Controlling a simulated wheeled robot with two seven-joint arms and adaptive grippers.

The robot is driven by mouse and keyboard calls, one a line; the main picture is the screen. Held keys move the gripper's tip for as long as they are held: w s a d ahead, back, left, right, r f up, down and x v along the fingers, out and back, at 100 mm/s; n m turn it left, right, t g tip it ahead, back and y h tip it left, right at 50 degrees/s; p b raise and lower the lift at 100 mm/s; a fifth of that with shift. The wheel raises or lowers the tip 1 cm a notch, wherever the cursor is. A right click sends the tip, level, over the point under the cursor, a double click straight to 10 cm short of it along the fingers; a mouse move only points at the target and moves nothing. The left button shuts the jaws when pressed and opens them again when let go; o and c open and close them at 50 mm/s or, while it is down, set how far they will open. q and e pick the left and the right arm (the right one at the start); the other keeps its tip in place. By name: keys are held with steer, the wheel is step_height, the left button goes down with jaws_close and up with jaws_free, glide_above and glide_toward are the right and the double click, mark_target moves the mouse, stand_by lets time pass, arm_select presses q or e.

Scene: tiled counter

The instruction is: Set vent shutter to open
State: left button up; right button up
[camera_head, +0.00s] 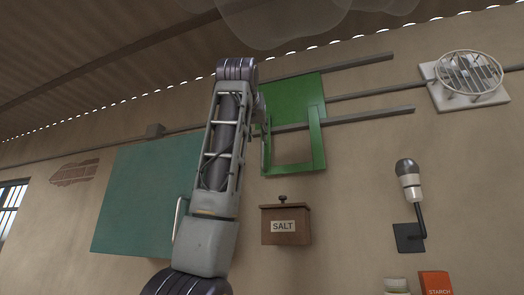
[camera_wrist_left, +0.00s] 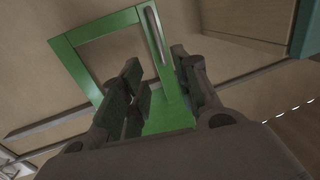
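The green vent shutter (camera_head: 291,98) is on the wall, between rails. It has a solid panel above and an open rectangular frame below, with bare wall visible through the opening. It also shows in the left wrist view (camera_wrist_left: 168,116), with a slim grey handle (camera_wrist_left: 154,35) on one side bar. My left gripper (camera_wrist_left: 157,64) is open in front of the shutter, its fingers to either side of that bar in the picture. I cannot tell whether they touch it. In the head view my left arm hides the shutter's left edge and most of the gripper. My right gripper is not in view.
Grey rails (camera_head: 365,115) run along the wall. A teal cabinet (camera_head: 140,200) is at left behind my arm. A wooden salt box (camera_head: 286,226) hangs below the shutter. A round wire guard (camera_head: 470,73), a dark-and-white fixture (camera_head: 410,180) and a starch box (camera_head: 436,284) are at right.

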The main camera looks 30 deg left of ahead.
arm_select(q)
steer(key=p, duration=0.2)
glide_toward(262, 150)
steer(key=w, duration=0.2)
steer(key=x, duration=0.2)
steer(key=p+x, duration=0.1)
steer(key=x, duration=0.2)
steer(key=shift+s+a+r+p, duration=0.1)
steer(key=shift+a+p, duration=0.2)
steer(key=shift+a, duration=0.1)
steer(key=shift+p+x, duration=0.35)
steer(key=shift+x, duration=0.85)
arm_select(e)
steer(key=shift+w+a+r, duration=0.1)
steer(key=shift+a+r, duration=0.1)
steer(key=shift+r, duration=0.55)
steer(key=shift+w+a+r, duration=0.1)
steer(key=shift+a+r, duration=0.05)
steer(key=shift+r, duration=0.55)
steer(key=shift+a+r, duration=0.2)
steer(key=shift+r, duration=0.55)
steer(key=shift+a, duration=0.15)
arm_select(q)
jaws_close()
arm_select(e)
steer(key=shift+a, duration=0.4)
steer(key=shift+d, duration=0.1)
